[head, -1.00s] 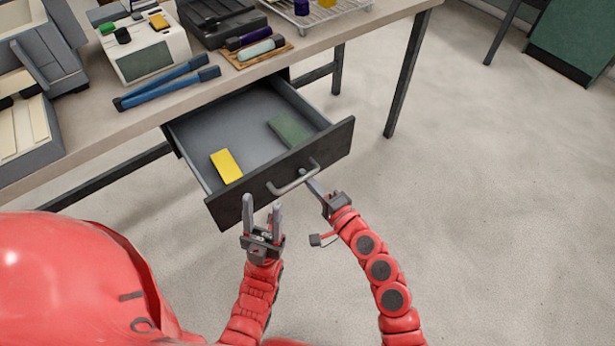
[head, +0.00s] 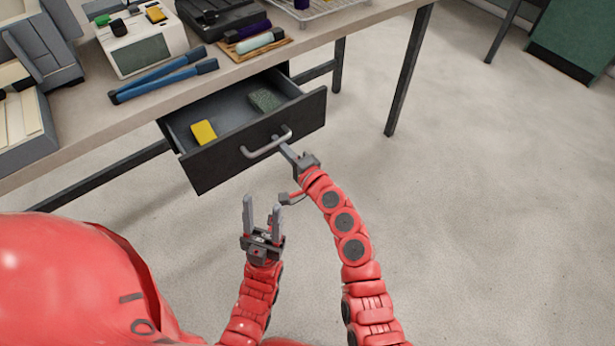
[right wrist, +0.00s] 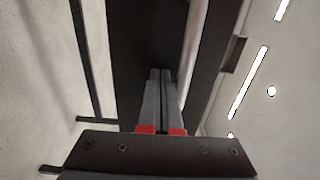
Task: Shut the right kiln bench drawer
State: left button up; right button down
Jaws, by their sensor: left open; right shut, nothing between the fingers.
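The kiln bench drawer (head: 215,163) sticks partly out from under the bench top in the head view. It has a dark front with a pale bar handle (head: 266,143). My right gripper (head: 278,141) is shut and empty, its fingertips at the drawer front by the right end of the handle. In the right wrist view its closed fingers (right wrist: 159,75) point at the dark front (right wrist: 140,40); whether they touch is hard to tell. My left gripper (head: 262,205) is open and empty, below and apart from the drawer front.
A yellow block (head: 203,132) and a dark green pad (head: 267,100) lie in the drawer. Blue-handled tongs (head: 165,82), a white device (head: 143,45) and a small tray of tubes (head: 255,42) are on the bench top. A bench leg (head: 409,75) stands to the right. The floor there is clear.

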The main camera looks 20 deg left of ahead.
jog(key=b, duration=0.9)
send_near(250, 112)
jog(key=a+r, duration=0.2)
jog(key=w+a+r, duration=0.1)
jog(key=a+r, duration=0.1)
jog(key=shift+a, duration=0.25)
jog(key=shift+w+a+r+b, duration=0.1)
jog(key=shift+w+a+b, duration=0.3)
jog(key=shift+b, duration=0.3)
jog(key=shift+a+r, duration=0.1)
jog(key=shift+r, duration=0.2)
jog(key=shift+r, duration=0.15)
